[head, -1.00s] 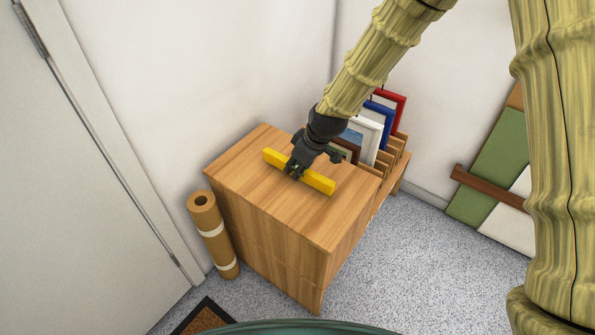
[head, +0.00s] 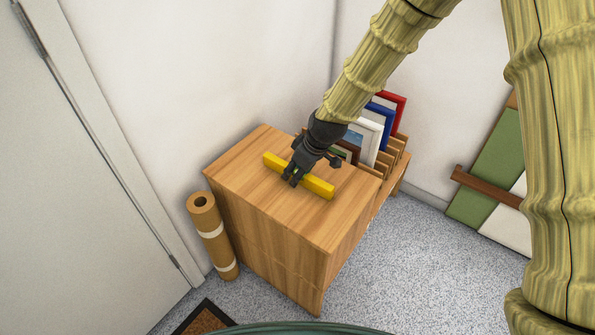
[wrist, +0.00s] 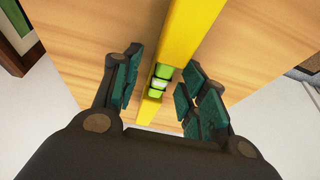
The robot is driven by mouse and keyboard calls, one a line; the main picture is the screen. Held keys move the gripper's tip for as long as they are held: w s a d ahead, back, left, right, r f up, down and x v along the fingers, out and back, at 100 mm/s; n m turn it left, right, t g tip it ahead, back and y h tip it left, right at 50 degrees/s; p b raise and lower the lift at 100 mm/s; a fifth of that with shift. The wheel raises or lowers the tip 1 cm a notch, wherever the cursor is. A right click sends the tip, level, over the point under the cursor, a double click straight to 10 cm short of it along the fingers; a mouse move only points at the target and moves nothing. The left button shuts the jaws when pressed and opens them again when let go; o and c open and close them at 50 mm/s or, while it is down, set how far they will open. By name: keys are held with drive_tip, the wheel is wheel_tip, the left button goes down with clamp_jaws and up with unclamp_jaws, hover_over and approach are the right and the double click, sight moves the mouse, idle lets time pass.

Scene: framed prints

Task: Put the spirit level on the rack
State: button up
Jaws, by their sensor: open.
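The yellow spirit level (head: 320,187) lies flat on top of the wooden cabinet (head: 285,215). In the wrist view the level (wrist: 188,35) runs between my open fingers, with its green vial in the middle. My gripper (head: 292,179) is over the level's middle, with the fingers on either side of it; the wrist view also shows my gripper (wrist: 158,95) open. I cannot tell whether a finger touches the level. The wooden rack (head: 396,156) stands behind the cabinet at the right and holds several framed prints, partly hidden by my arm.
The framed prints include a white frame (head: 369,141), a blue one (head: 386,116) and a red one (head: 401,104). A brown roll (head: 212,236) stands at the cabinet's left. A green and white panel (head: 492,165) leans at the right. The cabinet top's front is clear.

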drive_tip(key=p+v, duration=0.2)
drive_tip(key=v, duration=1)
